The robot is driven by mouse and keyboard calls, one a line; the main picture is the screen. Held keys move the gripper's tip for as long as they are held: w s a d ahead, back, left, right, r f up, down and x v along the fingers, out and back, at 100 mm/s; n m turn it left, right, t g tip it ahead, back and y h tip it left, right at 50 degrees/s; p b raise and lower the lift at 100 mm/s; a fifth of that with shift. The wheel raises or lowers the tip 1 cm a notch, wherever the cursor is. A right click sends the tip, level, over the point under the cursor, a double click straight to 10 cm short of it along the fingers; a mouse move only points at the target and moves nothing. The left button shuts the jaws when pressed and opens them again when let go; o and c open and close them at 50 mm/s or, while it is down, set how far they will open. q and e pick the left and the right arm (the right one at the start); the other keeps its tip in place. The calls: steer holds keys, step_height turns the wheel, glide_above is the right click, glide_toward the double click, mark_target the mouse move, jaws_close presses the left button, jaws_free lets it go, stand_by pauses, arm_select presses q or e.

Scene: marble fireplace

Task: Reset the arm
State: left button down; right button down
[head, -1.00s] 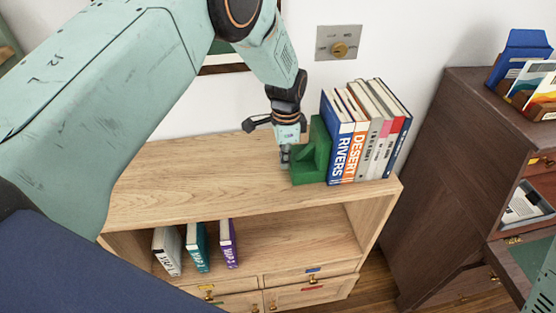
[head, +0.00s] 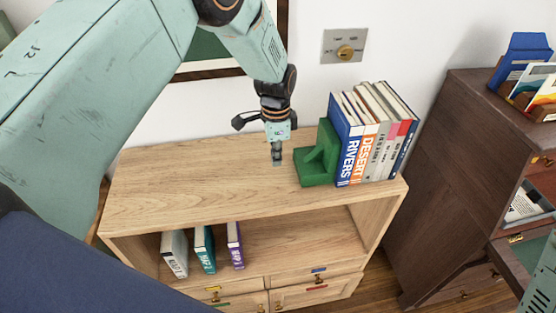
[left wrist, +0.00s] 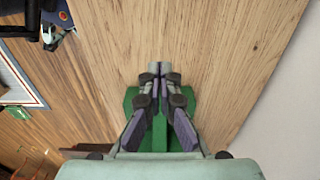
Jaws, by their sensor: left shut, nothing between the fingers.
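My left gripper (head: 277,160) is shut and empty, pointing down just above the wooden shelf top (head: 190,180). It is a little left of the green bookend (head: 318,170) and apart from it in the head view. The bookend stands against the left end of a row of upright books (head: 372,135), with RIVERS and DESERT on the nearest spines. In the left wrist view the shut fingertips (left wrist: 158,70) show in front of the green bookend (left wrist: 134,100), which is partly hidden by the fingers. My right gripper is out of view.
Several books (head: 204,248) stand in the open compartment below the top. A wall plate with a brass knob (head: 345,51) is above the books. A dark wooden cabinet (head: 440,180) stands at the right. The left part of the shelf top is clear.

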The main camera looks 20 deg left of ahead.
arm_select(q)
step_height(320, 180, up, 8)
steer(key=shift+d+f, duration=0.15)
steer(key=shift+d, duration=0.05)
steer(key=shift+d, duration=0.1)
